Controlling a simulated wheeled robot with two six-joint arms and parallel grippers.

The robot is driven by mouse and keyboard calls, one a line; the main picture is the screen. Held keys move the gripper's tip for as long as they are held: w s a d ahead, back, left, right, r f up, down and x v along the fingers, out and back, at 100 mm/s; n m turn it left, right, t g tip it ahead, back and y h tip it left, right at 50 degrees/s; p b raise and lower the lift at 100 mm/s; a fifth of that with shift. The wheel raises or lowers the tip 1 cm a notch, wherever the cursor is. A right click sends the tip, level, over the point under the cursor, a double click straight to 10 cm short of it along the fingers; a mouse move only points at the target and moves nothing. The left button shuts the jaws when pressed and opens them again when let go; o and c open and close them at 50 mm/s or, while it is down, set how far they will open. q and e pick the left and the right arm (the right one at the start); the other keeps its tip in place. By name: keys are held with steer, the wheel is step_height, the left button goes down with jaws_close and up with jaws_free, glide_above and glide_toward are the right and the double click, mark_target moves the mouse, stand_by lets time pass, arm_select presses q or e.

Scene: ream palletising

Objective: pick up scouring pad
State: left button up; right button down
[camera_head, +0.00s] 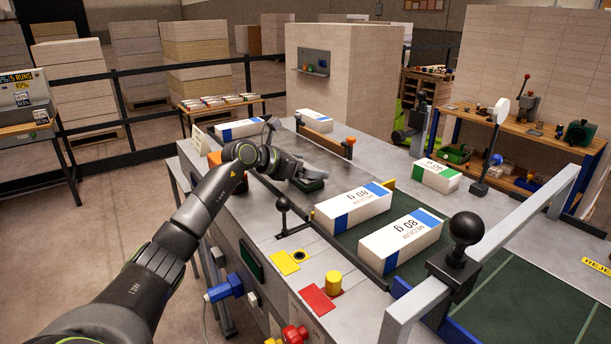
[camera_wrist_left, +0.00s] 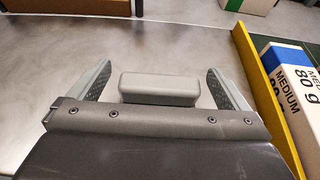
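My left gripper (camera_head: 325,173) reaches over the grey metal table from the left. In the left wrist view its two fingers (camera_wrist_left: 165,85) stand wide apart, so it is open. Between them lies a grey block with rounded corners (camera_wrist_left: 160,86), which looks like the scouring pad; its near side is hidden by my gripper's body. Gaps show between the block and both fingers. In the head view I cannot make the pad out clearly beside the gripper. My right gripper is in neither view.
White-and-blue paper reams (camera_head: 352,205) lie on the dark belt to the right. A yellow rail (camera_wrist_left: 268,95) runs close by the right finger. A black ball-topped lever (camera_head: 283,205) stands in front of the gripper. Bare metal lies left of the fingers.

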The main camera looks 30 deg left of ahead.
arm_select(q)
steer(key=c, duration=1)
steer(key=shift+c, duration=0.2)
